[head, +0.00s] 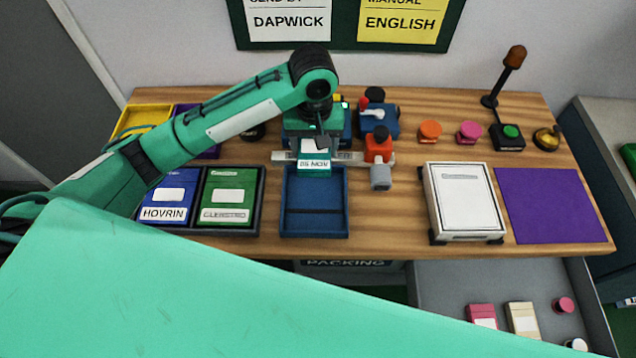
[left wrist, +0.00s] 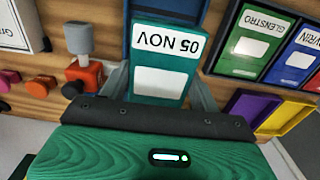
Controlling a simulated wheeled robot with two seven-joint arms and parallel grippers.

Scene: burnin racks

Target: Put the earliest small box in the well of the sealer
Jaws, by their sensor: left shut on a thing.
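A small teal box (head: 314,168) with a white label reading "05 NOV" is between the fingers of my left gripper (head: 316,157). In the left wrist view the box (left wrist: 163,66) shows its date label upside down and a blank white patch, with a grey finger on each side. It is at the back edge of an open blue tray (head: 314,222); whether it touches the tray is unclear. A blue-and-green device stands behind, mostly hidden by my arm. I cannot tell which fixture is the sealer. My right gripper is out of view.
A black rack (head: 262,215) holds blue HOVRIN and green GLENSTRO boxes left of the tray. An orange-and-grey clamp-like part (head: 380,172) stands close right. A white case (head: 465,200) and purple mat (head: 552,205) lie further right. Small boxes (head: 522,318) sit on a lower grey surface.

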